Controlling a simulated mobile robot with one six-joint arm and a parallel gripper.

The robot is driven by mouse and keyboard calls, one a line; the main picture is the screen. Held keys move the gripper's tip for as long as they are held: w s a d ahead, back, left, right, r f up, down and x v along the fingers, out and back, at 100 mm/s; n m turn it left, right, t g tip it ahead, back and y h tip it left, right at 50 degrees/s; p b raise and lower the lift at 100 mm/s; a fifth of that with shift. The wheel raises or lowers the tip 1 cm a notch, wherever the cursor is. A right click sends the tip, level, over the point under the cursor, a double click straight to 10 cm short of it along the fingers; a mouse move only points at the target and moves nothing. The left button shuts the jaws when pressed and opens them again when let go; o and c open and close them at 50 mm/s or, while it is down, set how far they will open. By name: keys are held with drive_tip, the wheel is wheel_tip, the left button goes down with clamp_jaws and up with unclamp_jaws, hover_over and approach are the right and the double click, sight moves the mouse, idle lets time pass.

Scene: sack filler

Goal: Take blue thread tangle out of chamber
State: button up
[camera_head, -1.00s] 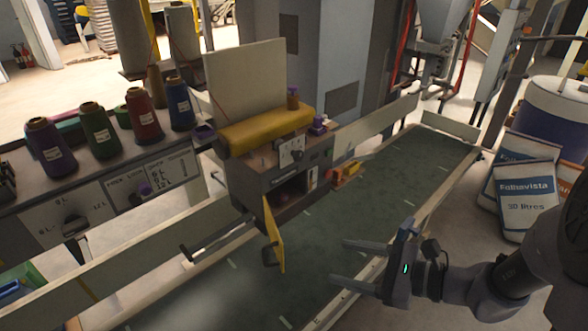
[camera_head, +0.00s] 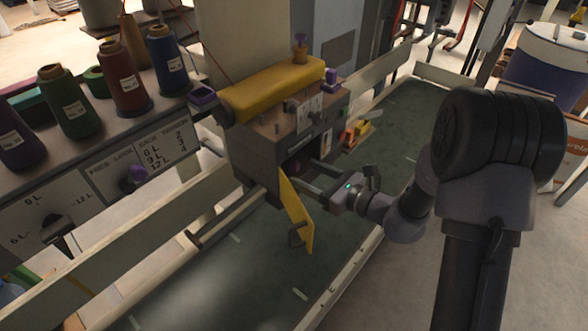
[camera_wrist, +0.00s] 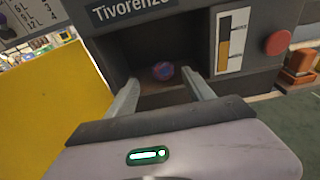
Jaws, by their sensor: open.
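The blue thread tangle (camera_wrist: 163,71) is a small blue ball with some reddish colour, lying on the floor of the dark chamber (camera_wrist: 190,52) in the wrist view. In the head view it is too dark inside to make out clearly. The chamber's yellow door (camera_head: 297,217) hangs open, and it also fills the left of the wrist view (camera_wrist: 50,105). My gripper (camera_head: 306,178) is open at the chamber mouth. In the wrist view its two fingers (camera_wrist: 165,88) stand on either side of the tangle, which lies farther in between them, apart from both.
A red button (camera_wrist: 278,42) is right of the opening. Thread cones, among them a blue one (camera_head: 167,68), stand at left. The green conveyor belt (camera_head: 262,262) below is largely clear.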

sight(299, 167)
drive_tip(key=b+x, duration=0.1)
drive_tip(key=x, duration=0.1)
drive_tip(key=b+x, duration=0.1)
drive_tip(key=x, duration=0.2)
drive_tip(key=shift+w+r, duration=0.2)
drive_tip(key=shift+w, duration=0.2)
clamp_jaws()
